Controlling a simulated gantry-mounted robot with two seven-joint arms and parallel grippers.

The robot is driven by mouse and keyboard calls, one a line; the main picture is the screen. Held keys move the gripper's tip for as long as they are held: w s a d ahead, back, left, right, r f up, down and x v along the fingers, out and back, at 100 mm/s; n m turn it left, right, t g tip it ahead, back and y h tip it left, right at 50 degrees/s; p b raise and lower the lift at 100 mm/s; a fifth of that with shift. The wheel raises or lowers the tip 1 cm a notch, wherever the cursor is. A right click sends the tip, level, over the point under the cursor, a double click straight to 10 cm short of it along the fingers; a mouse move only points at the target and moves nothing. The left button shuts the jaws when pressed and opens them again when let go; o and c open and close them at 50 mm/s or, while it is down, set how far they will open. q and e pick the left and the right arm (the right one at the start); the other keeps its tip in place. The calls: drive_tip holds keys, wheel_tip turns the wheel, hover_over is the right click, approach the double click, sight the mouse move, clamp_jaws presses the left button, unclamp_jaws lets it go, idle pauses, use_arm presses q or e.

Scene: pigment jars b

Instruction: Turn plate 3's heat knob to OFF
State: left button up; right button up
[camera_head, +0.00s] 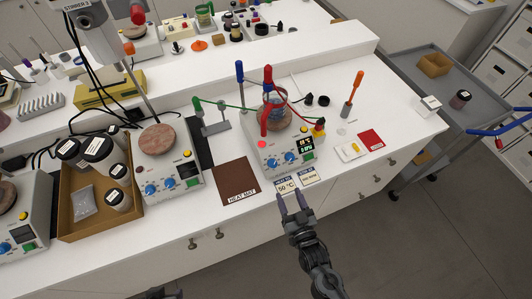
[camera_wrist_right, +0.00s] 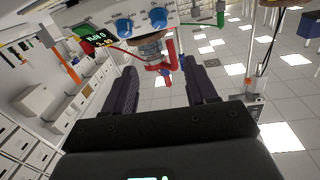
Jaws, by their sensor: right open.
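The right-hand hot plate (camera_head: 262,152) has a lit display (camera_head: 306,144) and two blue knobs, a left one (camera_head: 274,163) and a right one (camera_head: 291,158). I cannot read a plate number or which knob is heat. The knobs (camera_wrist_right: 158,17) also show upside down at the top of the right wrist view. A glass vessel (camera_head: 274,103) with red tubing stands on this plate. My right gripper (camera_head: 290,197) is open and empty, in front of the plate's front panel and apart from the knobs. A dark part at the bottom edge may be my left gripper (camera_head: 166,294); its jaws cannot be seen.
Cards (camera_head: 286,187) lie in front of the plate. A brown heat mat (camera_head: 237,181) lies left of it. Another hot plate (camera_head: 168,177) and a box of jars (camera_head: 72,213) stand farther left. A red card (camera_head: 371,140) and an orange-handled tool (camera_head: 357,80) are to the right.

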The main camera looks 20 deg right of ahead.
sight(274, 165)
drive_tip(key=w, duration=0.3)
drive_tip(key=w+f+b, duration=0.1)
drive_tip(key=w, duration=0.3)
drive_tip(key=w+f+b, duration=0.1)
drive_tip(key=w, duration=0.2)
drive_tip(key=shift+w+a+f, duration=0.15)
drive_tip(key=shift+w+a, duration=0.05)
drive_tip(key=shift+w, duration=0.05)
use_arm(q)
drive_tip(key=shift+f, duration=1.6)
use_arm(e)
drive_tip(key=shift+w, duration=0.95)
drive_tip(key=c, duration=1.1)
drive_tip(key=shift+o, duration=0.2)
drive_tip(key=shift+y, duration=0.4)
